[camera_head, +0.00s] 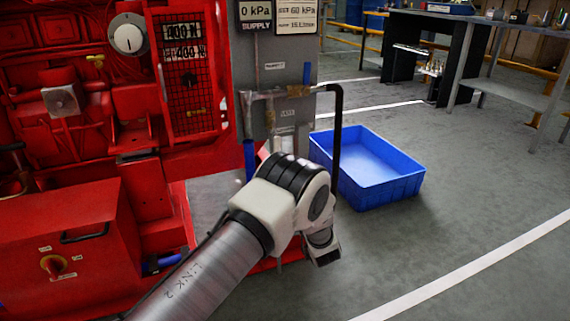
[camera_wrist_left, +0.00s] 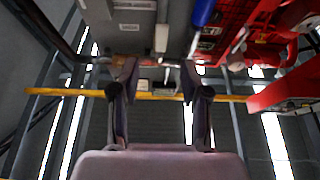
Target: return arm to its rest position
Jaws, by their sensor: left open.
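My left arm (camera_head: 215,255) comes in from the bottom left of the head view and reaches up in front of the red pumpset (camera_head: 90,235). Its white and black wrist joints stand just right of the machine, near the grey panel (camera_head: 290,65). The gripper's fingers are not clear in the head view. In the left wrist view my left gripper (camera_wrist_left: 158,76) is open, with two dark fingers apart and nothing between them. My right gripper is in neither view.
A blue crate (camera_head: 400,190) stands empty on the floor right of my arm. A black pipe (camera_head: 338,125) drops from the grey panel close to the wrist. A workbench (camera_head: 490,22) stands at the back right. The floor at front right is clear.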

